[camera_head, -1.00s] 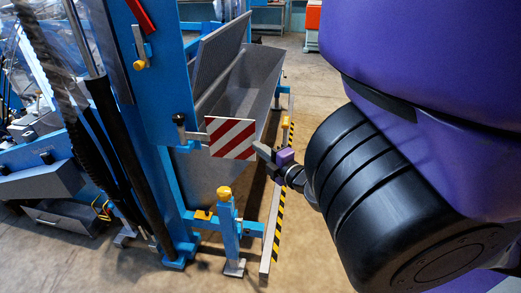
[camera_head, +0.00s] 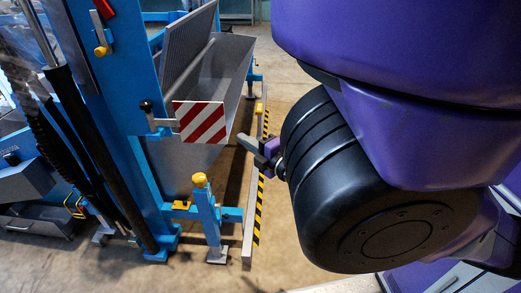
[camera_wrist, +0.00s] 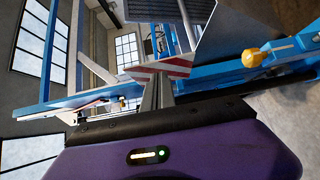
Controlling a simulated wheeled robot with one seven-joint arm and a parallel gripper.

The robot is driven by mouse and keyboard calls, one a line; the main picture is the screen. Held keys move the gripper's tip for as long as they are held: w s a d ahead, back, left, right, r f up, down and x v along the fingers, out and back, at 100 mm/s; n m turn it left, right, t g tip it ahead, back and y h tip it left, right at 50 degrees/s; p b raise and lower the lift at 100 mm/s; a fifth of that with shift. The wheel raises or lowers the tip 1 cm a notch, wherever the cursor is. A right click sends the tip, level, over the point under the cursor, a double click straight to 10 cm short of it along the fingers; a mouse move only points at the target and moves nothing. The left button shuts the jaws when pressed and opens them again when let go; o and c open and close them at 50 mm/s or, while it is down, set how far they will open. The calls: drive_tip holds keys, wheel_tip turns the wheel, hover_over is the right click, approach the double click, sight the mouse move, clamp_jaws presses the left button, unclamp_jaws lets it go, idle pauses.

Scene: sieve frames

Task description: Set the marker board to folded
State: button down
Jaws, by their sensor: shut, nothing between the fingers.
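The marker board (camera_head: 202,122) is a flat panel with red and white diagonal stripes. It sticks out to the right from a bracket with a black-knobbed handle (camera_head: 147,107) on the blue post. My gripper (camera_head: 240,140) is just right of the board's lower right edge in the head view, shut and empty, apparently apart from it. In the wrist view the board (camera_wrist: 178,65) shows beyond my grey fingertips (camera_wrist: 157,82), which hide part of it. The exact gap in depth is unclear.
A grey metal trough (camera_head: 228,68) lies behind the board. A blue stand with a yellow knob (camera_head: 200,181) and a yellow-black striped rail (camera_head: 259,195) stand below. The blue post (camera_head: 103,95) is on the left. Open floor (camera_head: 285,240) lies right of the rail.

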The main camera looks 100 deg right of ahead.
drive_tip(key=shift+s+a+b, duration=0.35)
drive_tip(key=shift+s+b, duration=0.15)
drive_tip(key=shift+s, duration=0.15)
drive_tip(key=shift+s+a+b, duration=0.4)
drive_tip(key=shift+s+b, duration=0.1)
drive_tip(key=shift+s, duration=0.15)
drive_tip(key=shift+s+a+b, duration=0.35)
drive_tip(key=shift+s+b, duration=0.15)
drive_tip(key=shift+s, duration=0.15)
